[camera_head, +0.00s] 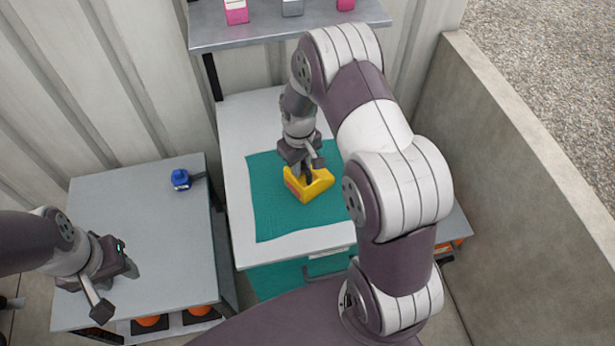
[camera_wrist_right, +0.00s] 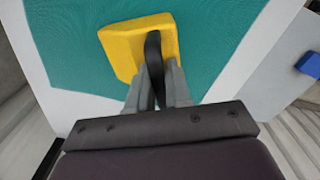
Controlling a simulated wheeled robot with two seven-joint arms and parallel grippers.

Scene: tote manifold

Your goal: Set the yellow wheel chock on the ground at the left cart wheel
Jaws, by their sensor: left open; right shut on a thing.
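The yellow wheel chock (camera_head: 316,187) is on or just above a teal mat (camera_head: 270,215) on a white top; I cannot tell if it touches. It has a dark handle. My right gripper (camera_head: 306,176) is shut on the chock from above. In the right wrist view the chock (camera_wrist_right: 118,47) is beyond the fingers (camera_wrist_right: 158,88), which close around the dark handle (camera_wrist_right: 153,50). My left gripper (camera_head: 116,287) is open and empty over the grey table at the left. I cannot make out the left cart wheel.
The grey table (camera_head: 130,215) holds a blue object (camera_head: 181,179); orange round things (camera_head: 150,321) show below it. A shelf (camera_head: 290,26) with small boxes is at the back. A concrete wall (camera_head: 520,170) bounds the right side. A narrow gap separates the two tops.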

